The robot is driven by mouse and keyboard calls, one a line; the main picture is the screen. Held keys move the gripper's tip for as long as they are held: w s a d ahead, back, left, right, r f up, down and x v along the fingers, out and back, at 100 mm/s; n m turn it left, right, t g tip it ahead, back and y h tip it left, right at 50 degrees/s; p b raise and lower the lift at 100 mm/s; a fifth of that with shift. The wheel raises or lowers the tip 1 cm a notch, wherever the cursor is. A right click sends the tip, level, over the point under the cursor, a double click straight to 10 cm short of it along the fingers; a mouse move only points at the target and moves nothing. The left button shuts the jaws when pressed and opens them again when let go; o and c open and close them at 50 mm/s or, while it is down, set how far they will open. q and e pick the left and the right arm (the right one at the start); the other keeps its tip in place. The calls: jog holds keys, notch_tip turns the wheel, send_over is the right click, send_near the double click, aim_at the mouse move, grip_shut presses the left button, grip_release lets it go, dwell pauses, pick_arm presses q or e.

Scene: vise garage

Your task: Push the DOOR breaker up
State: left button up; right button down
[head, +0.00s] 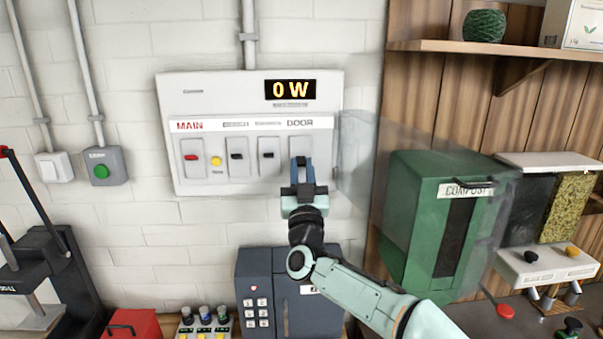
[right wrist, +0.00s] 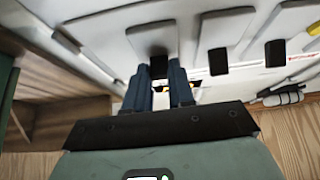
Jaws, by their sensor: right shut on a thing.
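The breaker panel (head: 255,85) is a light box on the white brick wall with a display reading "0 W". The DOOR breaker (head: 300,144) is the rightmost in the row, under the label "DOOR". My right gripper (head: 302,172) is at its plate from below and covers its switch in the head view. In the right wrist view the two dark fingers (right wrist: 162,80) straddle the DOOR breaker's black switch (right wrist: 158,66) close to the panel, with only a narrow gap between them. The switch is mostly hidden, so its position is unclear. My left gripper is not in view.
To the left are two breakers with black switches (head: 237,156), a yellow button (head: 216,161) and the red MAIN switch (head: 190,157). A clear cover (head: 365,150) stands open at the panel's right. A green compost box (head: 430,215) and a dark keypad safe (head: 258,290) are below.

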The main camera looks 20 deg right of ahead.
jog(key=g, duration=0.1)
jog(key=r+g, duration=0.1)
jog(key=g, duration=0.1)
jog(key=shift+s+r+y+p, duration=0.15)
jog(key=shift+r+y+p, duration=0.15)
jog(key=g, duration=0.1)
jog(key=r+g, duration=0.1)
jog(key=g, duration=0.1)
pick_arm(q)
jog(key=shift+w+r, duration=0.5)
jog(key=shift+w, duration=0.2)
pick_arm(e)
jog(key=shift+r+g+y, duration=0.4)
jog(key=shift+g+y, duration=0.1)
jog(key=shift+g, duration=0.6)
jog(key=shift+w, duration=0.2)
jog(key=shift+g, duration=0.3)
jog(key=c, duration=1)
grip_release()
jog(key=shift+o, duration=0.2)
jog(key=shift+s, duration=0.1)
